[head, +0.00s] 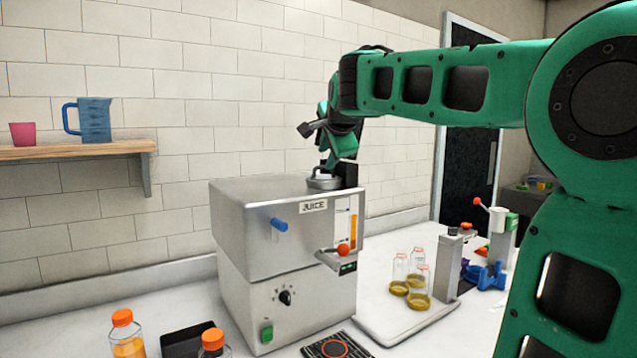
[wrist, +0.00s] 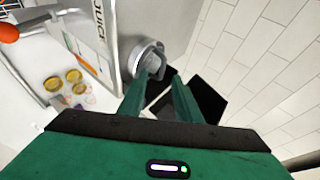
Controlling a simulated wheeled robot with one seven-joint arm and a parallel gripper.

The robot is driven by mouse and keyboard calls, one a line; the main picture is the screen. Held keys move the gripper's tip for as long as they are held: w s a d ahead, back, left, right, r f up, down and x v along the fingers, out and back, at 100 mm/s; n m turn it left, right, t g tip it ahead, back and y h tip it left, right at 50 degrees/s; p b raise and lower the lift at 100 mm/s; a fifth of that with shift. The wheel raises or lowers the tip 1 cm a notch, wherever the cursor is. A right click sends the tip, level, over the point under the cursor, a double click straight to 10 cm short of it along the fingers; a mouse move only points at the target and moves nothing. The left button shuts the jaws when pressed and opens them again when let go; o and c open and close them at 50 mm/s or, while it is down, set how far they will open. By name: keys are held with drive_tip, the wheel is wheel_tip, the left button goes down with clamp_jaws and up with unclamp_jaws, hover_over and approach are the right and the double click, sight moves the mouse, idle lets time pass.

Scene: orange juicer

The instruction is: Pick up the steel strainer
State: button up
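The steel strainer (head: 323,181) sits on top of the metal juicer, near its back right corner. In the wrist view the strainer (wrist: 143,57) is a round grey metal piece just beyond my fingertips, with a short raised part on the side towards me. My gripper (head: 343,172) points down at the strainer from above. In the wrist view my gripper (wrist: 165,76) has its two green fingers apart, with a gap between them. The fingertips are very close to the raised part; I cannot tell whether they touch it.
The juicer (head: 260,232) has a blue knob and a red-tipped lever. Orange-capped bottles (head: 123,335) stand at the front left. A wooden shelf (head: 75,150) is on the tiled wall.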

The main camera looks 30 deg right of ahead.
drive_tip(key=x, duration=0.5)
drive_tip(key=shift+w+d+r, duration=0.1)
drive_tip(key=shift+w, duration=0.3)
drive_tip(key=shift+d+x, duration=0.2)
drive_tip(key=shift+x, duration=1.1)
drive_tip(key=shift+d+x, duration=0.2)
drive_tip(key=shift+x, duration=1.1)
drive_tip(key=shift+s+r, duration=0.15)
drive_tip(key=shift+c, duration=0.7)
clamp_jaws()
